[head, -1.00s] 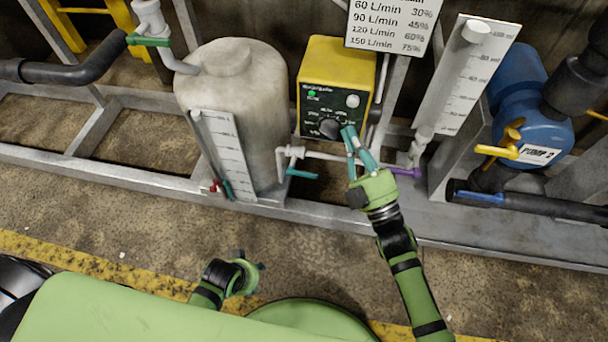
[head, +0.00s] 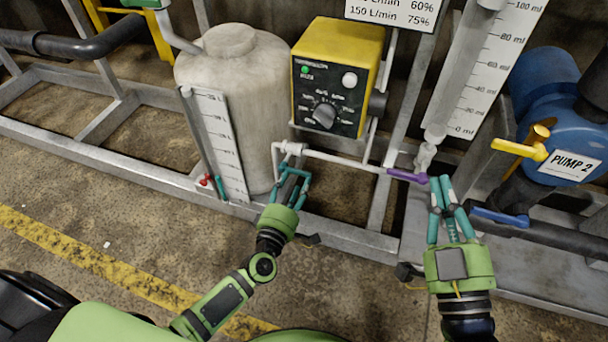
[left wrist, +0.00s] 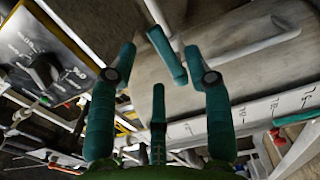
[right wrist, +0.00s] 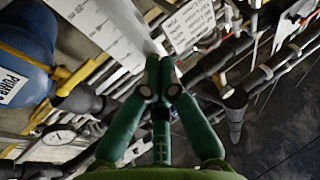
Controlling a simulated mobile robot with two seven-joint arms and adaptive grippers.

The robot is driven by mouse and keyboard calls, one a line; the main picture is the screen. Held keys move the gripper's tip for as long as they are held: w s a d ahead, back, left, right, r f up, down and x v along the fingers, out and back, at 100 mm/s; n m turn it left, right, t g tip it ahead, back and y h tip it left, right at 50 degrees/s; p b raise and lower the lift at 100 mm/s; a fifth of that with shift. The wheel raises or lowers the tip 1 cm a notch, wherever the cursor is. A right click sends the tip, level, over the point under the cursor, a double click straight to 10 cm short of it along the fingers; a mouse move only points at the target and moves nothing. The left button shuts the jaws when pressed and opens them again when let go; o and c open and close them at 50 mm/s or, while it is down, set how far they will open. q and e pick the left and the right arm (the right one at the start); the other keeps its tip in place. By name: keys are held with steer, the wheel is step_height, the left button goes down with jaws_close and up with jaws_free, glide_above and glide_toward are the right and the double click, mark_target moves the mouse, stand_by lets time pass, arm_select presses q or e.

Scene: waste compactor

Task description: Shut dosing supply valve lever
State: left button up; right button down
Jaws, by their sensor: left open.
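A teal valve lever (left wrist: 168,55) on the white pipe beside the tank shows in the left wrist view, between the spread fingers of my left gripper (left wrist: 163,78). In the head view my left gripper (head: 294,174) is open at this valve, and its teal fingers blend with the lever. I cannot tell whether they touch it. A purple lever (head: 407,175) lies along the same pipe line, below the tall measuring cylinder. My right gripper (head: 441,182) points up just right of the purple lever. Its fingertips (right wrist: 158,68) are together with nothing visible between them.
The pale tank (head: 235,110) stands left of the yellow control box (head: 335,75). The blue pump (head: 560,130) has a yellow lever (head: 520,149), with a blue lever (head: 500,217) below. Small red (head: 206,180) and teal levers sit at the tank gauge. The metal frame rail runs in front.

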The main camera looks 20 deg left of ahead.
mark_target(301, 173)
arm_select(q)
steer(key=w, duration=0.4)
steer(key=shift+w+d+b, duration=0.1)
steer(key=shift+w+b, duration=0.15)
steer(key=shift+b, duration=0.15)
steer(key=shift+w, duration=0.35)
arm_select(e)
steer(key=s+a+r+n+t+y, duration=0.1)
steer(key=s+r+t+y, duration=0.1)
steer(key=r, duration=0.3)
steer(key=shift+s+r+t+y, duration=0.35)
steer(key=shift+s+t+y, duration=0.05)
steer(key=shift+s+t, duration=0.1)
arm_select(q)
jaws_close()
